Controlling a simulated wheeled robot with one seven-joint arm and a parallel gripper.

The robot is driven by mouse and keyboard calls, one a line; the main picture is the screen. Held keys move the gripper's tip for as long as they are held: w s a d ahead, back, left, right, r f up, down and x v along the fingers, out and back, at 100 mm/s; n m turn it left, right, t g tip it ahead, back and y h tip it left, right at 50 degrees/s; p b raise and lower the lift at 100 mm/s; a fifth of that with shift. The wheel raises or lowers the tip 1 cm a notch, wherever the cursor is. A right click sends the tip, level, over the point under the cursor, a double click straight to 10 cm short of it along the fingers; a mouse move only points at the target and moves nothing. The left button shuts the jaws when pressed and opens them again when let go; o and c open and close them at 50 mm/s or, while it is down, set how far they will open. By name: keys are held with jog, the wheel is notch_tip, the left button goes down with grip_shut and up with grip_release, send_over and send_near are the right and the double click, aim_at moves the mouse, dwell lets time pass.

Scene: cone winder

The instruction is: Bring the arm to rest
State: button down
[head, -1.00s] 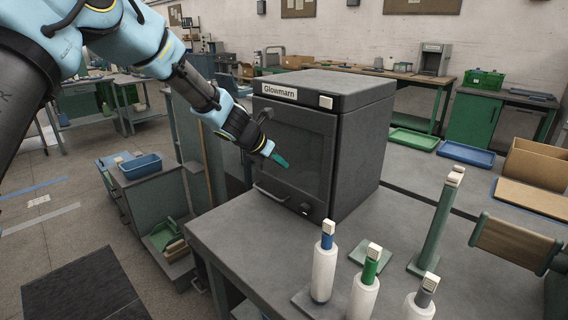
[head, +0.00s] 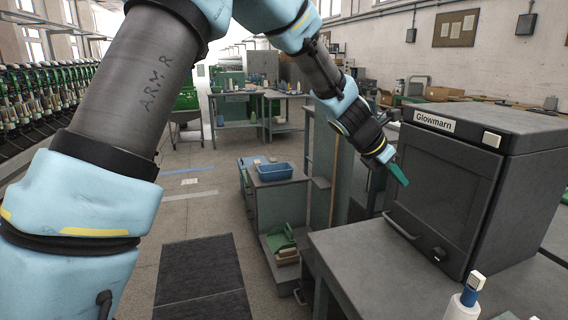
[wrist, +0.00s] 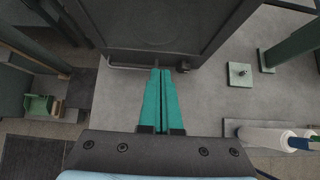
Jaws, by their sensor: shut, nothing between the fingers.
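My arm reaches across the head view from the left, with my gripper (head: 399,174) at its end in front of the dark Glowmarn cabinet (head: 446,190). The gripper's teal fingers are shut together with nothing between them. In the wrist view the fingers (wrist: 160,75) point toward the cabinet's front (wrist: 150,25) and its handle, above the grey bench top. I cannot tell the exact gap, but no contact shows.
The grey bench (head: 365,265) carries the cabinet and, at its front right, a white cone with a blue top (head: 462,305). A trolley with a blue bin (head: 275,172) stands left of the bench. Dark mats (head: 203,275) lie on open floor further left.

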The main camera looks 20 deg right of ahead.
jog(key=w+a+f+m+t+y, duration=0.1)
jog(key=w+a+m+y, duration=0.2)
jog(key=a, duration=0.8)
jog(key=w+a+f+m+t, duration=0.1)
jog(key=w+a+m, duration=0.3)
jog(key=a, duration=0.6)
jog(key=w+a+f+m+t+y, duration=0.1)
jog(key=w+a+f+m+y, duration=0.2)
jog(key=a, duration=0.8)
jog(key=s+a+m+y, duration=0.1)
jog(key=s+a+m, duration=0.2)
jog(key=a, duration=0.9)
jog(key=s+a+m+y, duration=0.1)
jog(key=s+a+m, duration=0.2)
jog(key=a, duration=0.9)
jog(key=shift+s+a+f+m+g+y, duration=0.15)
jog(key=shift+s+f+m+g+y, duration=0.25)
jog(key=shift+m, duration=0.8)
